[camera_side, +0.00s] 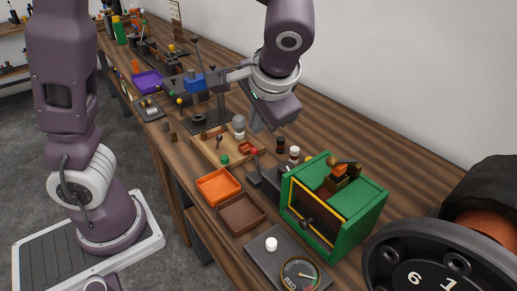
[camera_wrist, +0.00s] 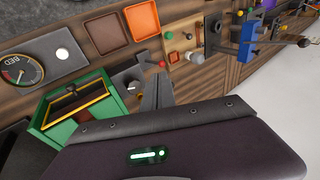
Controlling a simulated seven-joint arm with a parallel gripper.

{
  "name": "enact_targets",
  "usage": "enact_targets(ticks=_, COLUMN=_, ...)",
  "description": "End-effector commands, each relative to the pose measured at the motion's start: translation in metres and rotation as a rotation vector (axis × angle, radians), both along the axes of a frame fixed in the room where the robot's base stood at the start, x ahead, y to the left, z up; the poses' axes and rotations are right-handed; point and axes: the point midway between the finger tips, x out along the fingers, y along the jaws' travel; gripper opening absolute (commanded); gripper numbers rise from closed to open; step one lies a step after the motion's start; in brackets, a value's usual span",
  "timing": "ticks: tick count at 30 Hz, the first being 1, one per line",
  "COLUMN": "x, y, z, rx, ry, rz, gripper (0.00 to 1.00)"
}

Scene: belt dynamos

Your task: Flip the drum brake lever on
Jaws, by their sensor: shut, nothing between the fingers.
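A small lever with a red ball knob (camera_side: 254,152) rises from a dark grey base on the bench, beside the green box. I take it for the drum brake lever, but I can read no label on it. Its red knob shows in the wrist view (camera_wrist: 162,64), close to my fingertips. My gripper (camera_side: 257,126) is shut and empty, above and behind the lever in the side view. In the wrist view my gripper (camera_wrist: 157,76) points toward the knob. I cannot tell whether it touches the knob. The wrist housing hides the lower part of that view.
A green box (camera_side: 368,200) with a yellow-edged opening stands right of the lever. An orange tray (camera_side: 232,195) and a brown tray (camera_side: 222,215) lie in front. A gauge panel (camera_side: 262,257) is nearer the camera. A wooden board with small knobs (camera_side: 205,147) and a blue block (camera_side: 193,84) stand farther back.

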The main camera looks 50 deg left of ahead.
Motion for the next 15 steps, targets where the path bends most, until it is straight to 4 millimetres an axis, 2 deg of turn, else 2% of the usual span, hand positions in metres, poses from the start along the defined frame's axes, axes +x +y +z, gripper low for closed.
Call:
enact_targets(ticks=3, x=0.020, y=-0.011, z=-0.012, rx=0.082, ry=-0.013, rz=-0.007, gripper=0.00)
enact_targets(ticks=6, x=0.025, y=-0.010, z=-0.017, rx=0.099, ry=-0.019, rz=-0.005, gripper=0.00)
enact_targets(ticks=8, x=0.026, y=-0.005, z=-0.023, rx=0.100, ry=-0.016, rz=-0.003, gripper=0.00)
enact_targets(ticks=15, x=0.034, y=0.025, z=-0.064, rx=0.098, ry=-0.013, rz=-0.003, gripper=0.00)
